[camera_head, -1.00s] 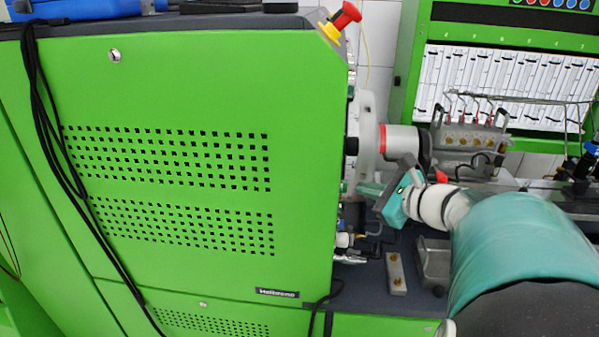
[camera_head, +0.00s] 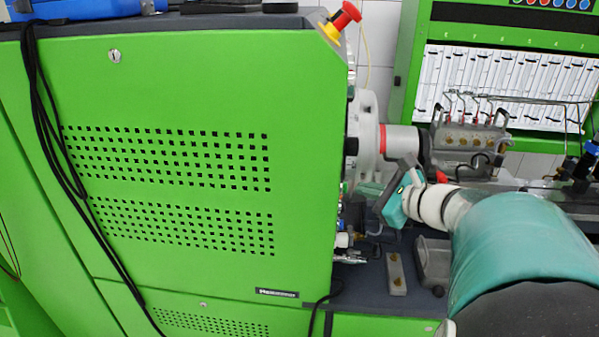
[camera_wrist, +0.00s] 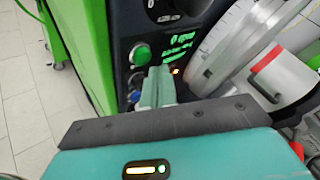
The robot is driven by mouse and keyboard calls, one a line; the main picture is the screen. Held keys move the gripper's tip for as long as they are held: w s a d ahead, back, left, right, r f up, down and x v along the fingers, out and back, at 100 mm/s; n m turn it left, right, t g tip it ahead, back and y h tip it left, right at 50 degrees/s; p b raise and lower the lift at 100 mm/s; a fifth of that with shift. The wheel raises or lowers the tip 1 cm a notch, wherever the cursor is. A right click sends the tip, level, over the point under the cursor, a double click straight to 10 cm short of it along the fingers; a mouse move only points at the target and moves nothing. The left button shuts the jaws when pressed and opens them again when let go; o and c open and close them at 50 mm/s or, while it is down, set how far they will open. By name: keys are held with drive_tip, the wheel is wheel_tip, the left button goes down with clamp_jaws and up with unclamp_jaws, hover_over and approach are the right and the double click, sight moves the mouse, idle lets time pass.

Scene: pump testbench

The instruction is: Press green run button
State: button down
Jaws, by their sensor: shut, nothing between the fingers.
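The green run button (camera_wrist: 141,54) shows in the wrist view as a round green cap in a metal ring on the dark side panel (camera_wrist: 122,28). My gripper (camera_wrist: 161,74) is shut and empty, its teal fingers pointing at the panel just below and right of the button. A gap to the button seems to remain, but the exact distance cannot be told. In the head view my gripper (camera_head: 369,188) is beside the right edge of the green cabinet (camera_head: 200,90). The button is hidden there by the cabinet.
A white flange disc (camera_wrist: 240,45) stands close right of my fingers, with a red-banded shaft (camera_head: 398,138) in the head view. A red emergency knob (camera_head: 346,15) sits at the cabinet's top corner. Small dark knobs (camera_wrist: 136,79) lie below the button.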

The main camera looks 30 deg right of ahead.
drive_tip(key=shift+w+a, duration=0.25)
drive_tip(key=shift+a, duration=0.1)
